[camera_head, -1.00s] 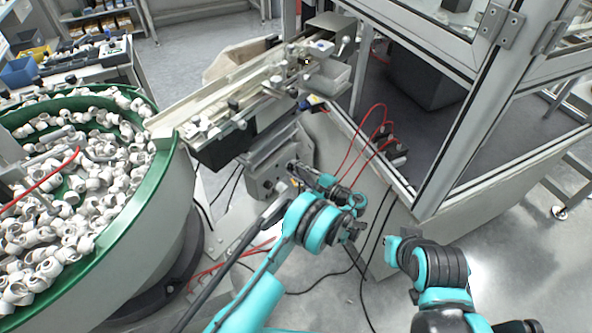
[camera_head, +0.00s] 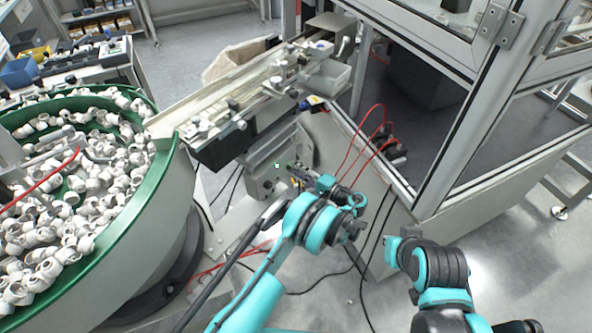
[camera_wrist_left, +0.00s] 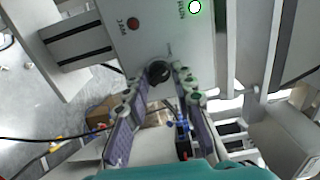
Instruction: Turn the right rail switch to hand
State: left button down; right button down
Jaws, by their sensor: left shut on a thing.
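The rail switch is a black round knob (camera_wrist_left: 158,72) on the grey control box (camera_head: 262,180) under the rail. In the left wrist view my left gripper (camera_wrist_left: 161,80) has one finger on each side of the knob and is shut on it. A small label beside the knob is too blurred to read, and I cannot tell which way the knob points. A green RUN lamp (camera_wrist_left: 195,7) glows on the box, and a red JAM lamp (camera_wrist_left: 133,24) looks unlit. In the head view the left gripper (camera_head: 297,170) is at the box, with its fingertips partly hidden. My right gripper is not in view.
A linear rail (camera_head: 215,108) runs above the control box. A green-rimmed bowl feeder (camera_head: 172,185) full of white fittings stands at the left. A framed glass cabinet (camera_head: 440,130) stands at the right, with red hoses (camera_head: 362,140) near my left arm.

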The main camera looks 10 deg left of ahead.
pick_arm(q)
jog(key=shift+n, duration=1.2)
jog(key=c, duration=1.3)
grip_release()
jog(key=shift+d, duration=0.1)
jog(key=v, duration=1.1)
jog(key=shift+s+d, duration=0.25)
jog(key=shift+d, duration=0.05)
